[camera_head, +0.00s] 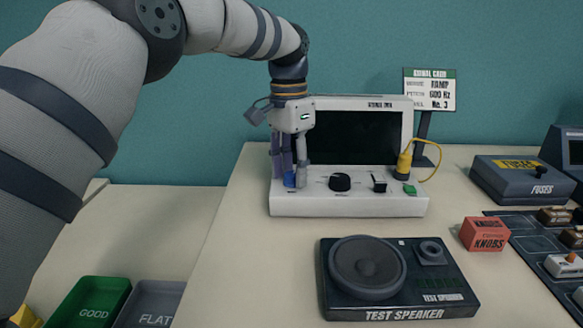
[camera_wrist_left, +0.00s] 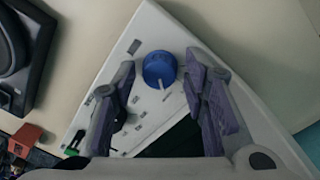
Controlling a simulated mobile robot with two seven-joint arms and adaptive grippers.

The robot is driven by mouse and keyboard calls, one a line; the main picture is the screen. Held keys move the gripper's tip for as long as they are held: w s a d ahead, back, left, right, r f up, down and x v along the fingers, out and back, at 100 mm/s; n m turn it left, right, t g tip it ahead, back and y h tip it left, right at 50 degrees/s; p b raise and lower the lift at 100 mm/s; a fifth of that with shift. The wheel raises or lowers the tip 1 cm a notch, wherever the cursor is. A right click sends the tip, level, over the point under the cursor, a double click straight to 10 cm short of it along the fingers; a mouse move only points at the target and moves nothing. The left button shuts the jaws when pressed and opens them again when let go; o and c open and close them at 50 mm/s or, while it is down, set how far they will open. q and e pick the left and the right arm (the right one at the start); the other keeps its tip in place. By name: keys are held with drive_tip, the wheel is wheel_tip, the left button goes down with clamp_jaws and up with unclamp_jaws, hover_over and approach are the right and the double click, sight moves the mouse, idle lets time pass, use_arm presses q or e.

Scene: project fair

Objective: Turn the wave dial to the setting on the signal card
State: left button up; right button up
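The blue wave dial (camera_head: 289,180) sits at the left end of the white signal unit's front panel (camera_head: 347,205). In the left wrist view the dial (camera_wrist_left: 158,68) is large, with a pale mark on its lower side; the setting labels are too small to read. My left gripper (camera_head: 288,184) points down over the dial. In the left wrist view its fingers (camera_wrist_left: 163,75) stand apart on either side of the dial, with gaps visible. The signal card (camera_head: 429,90) on a stand behind right reads RAMP, 600 Hz, No. 3. My right gripper is not in view.
Right of the dial are a black knob (camera_head: 340,182), a black switch (camera_head: 379,184), a green button (camera_head: 409,190) and a yellow plug (camera_head: 404,162). A test speaker (camera_head: 398,312) lies in front. A red knobs box (camera_head: 484,234) and fuses box (camera_head: 525,181) stand right.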

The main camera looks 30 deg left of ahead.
sight(290, 173)
use_arm(q)
wheel_tip(290, 173, up, 8)
drive_tip(key=shift+w+a+f, duration=0.1)
drive_tip(key=shift+a+f, duration=0.05)
drive_tip(key=shift+f, duration=0.05)
idle(0.3)
drive_tip(key=shift+f, duration=0.1)
